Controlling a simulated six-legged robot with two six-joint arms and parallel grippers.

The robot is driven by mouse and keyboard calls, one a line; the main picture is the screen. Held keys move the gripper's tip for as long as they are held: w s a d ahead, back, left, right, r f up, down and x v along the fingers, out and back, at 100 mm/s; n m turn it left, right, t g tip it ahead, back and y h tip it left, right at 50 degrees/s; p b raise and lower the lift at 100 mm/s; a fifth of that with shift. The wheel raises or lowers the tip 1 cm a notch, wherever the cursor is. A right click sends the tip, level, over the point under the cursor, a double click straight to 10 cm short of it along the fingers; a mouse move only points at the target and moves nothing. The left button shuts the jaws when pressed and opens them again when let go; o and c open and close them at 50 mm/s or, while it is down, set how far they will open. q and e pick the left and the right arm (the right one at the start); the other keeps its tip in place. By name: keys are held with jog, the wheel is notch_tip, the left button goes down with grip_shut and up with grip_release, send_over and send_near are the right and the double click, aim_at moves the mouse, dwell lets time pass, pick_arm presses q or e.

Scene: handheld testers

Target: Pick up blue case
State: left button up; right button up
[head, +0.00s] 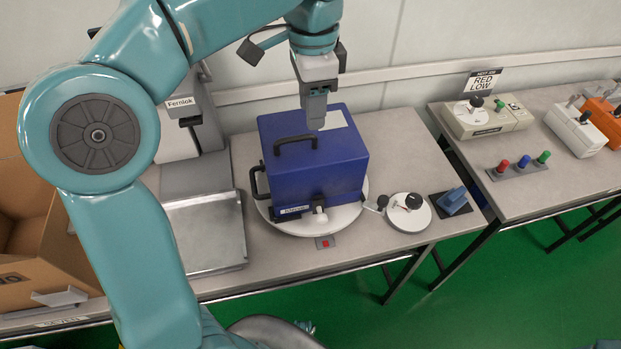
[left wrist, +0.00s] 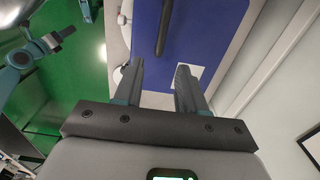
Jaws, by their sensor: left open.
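The blue case (head: 335,165) stands upright on a round white turntable (head: 352,213) on the bench. It has a black handle (head: 296,141) on top, another on its left side, and a pale label on its top face. My left gripper (head: 316,124) points down over the far part of the case's top, right of the top handle. It is open and empty. In the left wrist view, the case (left wrist: 185,35) and its top handle (left wrist: 163,28) lie beyond the open fingers (left wrist: 158,78). A small teal arm with a dark end (left wrist: 62,34), apparently my right, shows there; its jaw state is unclear.
A grey stand (head: 203,235) with a "Fernlok" label and a cardboard box (head: 35,240) are left of the case. A round dial (head: 408,212) and a small blue device (head: 453,200) are right. A second bench holds several testers (head: 487,118).

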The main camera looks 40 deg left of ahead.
aim_at(314, 135)
pick_arm(q)
jog(key=shift+d+f, duration=0.1)
jog(key=shift+f, duration=0.55)
jog(key=shift+s+f, duration=0.1)
jog(key=shift+f, duration=0.05)
jog(key=f+b, duration=0.1)
jog(key=f, duration=0.3)
jog(key=shift+w+d+f+b, duration=0.15)
jog(key=shift+w+f+b, duration=0.05)
jog(key=shift+f+b, duration=0.2)
jog(key=shift+s+f, duration=0.1)
jog(key=shift+f, duration=0.1)
grip_shut()
